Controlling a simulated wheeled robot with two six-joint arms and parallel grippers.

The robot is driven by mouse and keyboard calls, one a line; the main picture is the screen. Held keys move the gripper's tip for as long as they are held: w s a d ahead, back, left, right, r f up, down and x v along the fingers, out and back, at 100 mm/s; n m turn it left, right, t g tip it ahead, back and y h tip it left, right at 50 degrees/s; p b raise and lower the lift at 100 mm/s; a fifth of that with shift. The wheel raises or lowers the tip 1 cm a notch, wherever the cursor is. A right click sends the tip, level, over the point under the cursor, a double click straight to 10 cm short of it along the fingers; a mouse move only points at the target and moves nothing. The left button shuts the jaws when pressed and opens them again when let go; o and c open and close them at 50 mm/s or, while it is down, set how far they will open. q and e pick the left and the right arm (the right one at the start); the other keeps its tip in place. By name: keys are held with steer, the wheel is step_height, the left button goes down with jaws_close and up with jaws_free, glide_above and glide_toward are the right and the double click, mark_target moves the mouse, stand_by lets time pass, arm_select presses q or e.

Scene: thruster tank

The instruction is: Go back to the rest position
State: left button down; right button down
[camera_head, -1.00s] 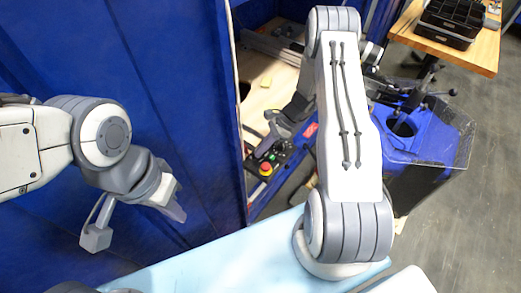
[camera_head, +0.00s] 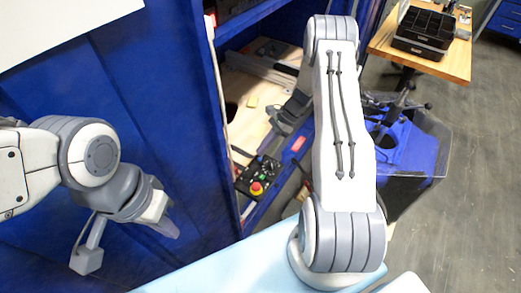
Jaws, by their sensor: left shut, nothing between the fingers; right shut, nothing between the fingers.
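My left gripper (camera_head: 168,228) is at the left, hanging in front of the blue panel with its fingers pointing down and to the right. It is shut and holds nothing. My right gripper (camera_head: 280,128) is partly hidden behind my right arm (camera_head: 345,130). It is shut and empty, above the workspace by the control box. My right arm stands upright in the middle of the view, its base on a light blue surface (camera_head: 215,272).
Blue panels (camera_head: 150,100) fill the left side. A control box with a red button (camera_head: 257,187) sits in the opening. A blue bin (camera_head: 405,150) stands right of my arm, with a wooden table (camera_head: 440,62) carrying black trays (camera_head: 425,30) behind. Grey floor is free at right.

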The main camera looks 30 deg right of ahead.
stand_by(0.4)
steer(key=s+a+r+n+t+h, duration=0.2)
steer(key=s+a+r+n+h, duration=0.3)
steer(key=r+n, duration=0.45)
steer(key=s+a+r+n+t+h, duration=0.1)
steer(key=s+a+r+n+h, duration=0.2)
steer(key=s+r+n, duration=0.55)
steer(key=s+a+r+n+g, duration=0.1)
steer(key=s+a+r+n, duration=0.2)
steer(key=s+a, duration=0.3)
steer(key=s+a+r+n+g, duration=0.1)
steer(key=s+a+r+n, duration=0.2)
steer(key=s+a+n, duration=0.2)
steer(key=shift+s+a+y, duration=0.4)
steer(key=shift+s+a, duration=0.15)
steer(key=shift+a, duration=0.7)
